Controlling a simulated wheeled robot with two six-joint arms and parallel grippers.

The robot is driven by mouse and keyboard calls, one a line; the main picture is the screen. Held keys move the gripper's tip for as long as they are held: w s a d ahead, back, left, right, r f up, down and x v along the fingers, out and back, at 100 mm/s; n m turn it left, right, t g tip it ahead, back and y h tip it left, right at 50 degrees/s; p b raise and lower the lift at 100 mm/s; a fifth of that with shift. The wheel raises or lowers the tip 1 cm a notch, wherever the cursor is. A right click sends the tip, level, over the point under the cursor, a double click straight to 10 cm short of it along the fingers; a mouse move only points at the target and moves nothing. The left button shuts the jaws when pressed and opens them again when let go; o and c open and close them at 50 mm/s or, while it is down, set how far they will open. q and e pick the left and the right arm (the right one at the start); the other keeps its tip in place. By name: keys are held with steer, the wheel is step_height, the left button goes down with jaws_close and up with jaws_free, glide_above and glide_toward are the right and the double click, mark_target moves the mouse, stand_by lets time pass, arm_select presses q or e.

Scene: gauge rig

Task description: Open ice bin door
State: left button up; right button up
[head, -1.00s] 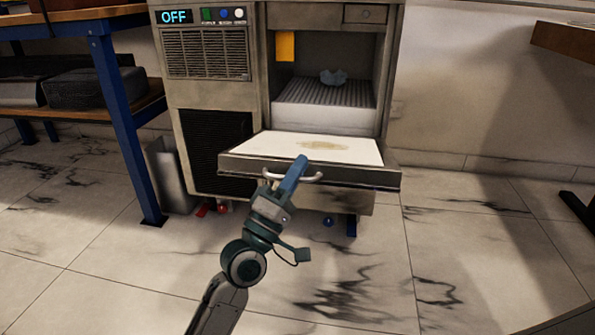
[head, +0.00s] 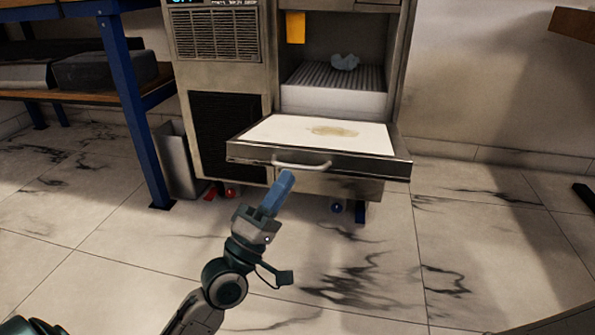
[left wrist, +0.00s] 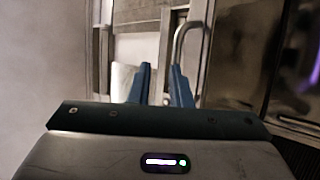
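The ice bin door (head: 395,160) of the grey machine is swung down and lies about level, with its white, brown-stained inner face up. Its curved metal handle (head: 302,165) is on the front edge. My right gripper does not show.
A grey waste bin (head: 176,160) and a blue-legged shelf (head: 125,90) stand at left. The marbled floor in front is mostly clear.

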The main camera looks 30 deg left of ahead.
arm_select(q)
steer(key=shift+v, duration=1.3)
steer(key=shift+w, duration=0.1)
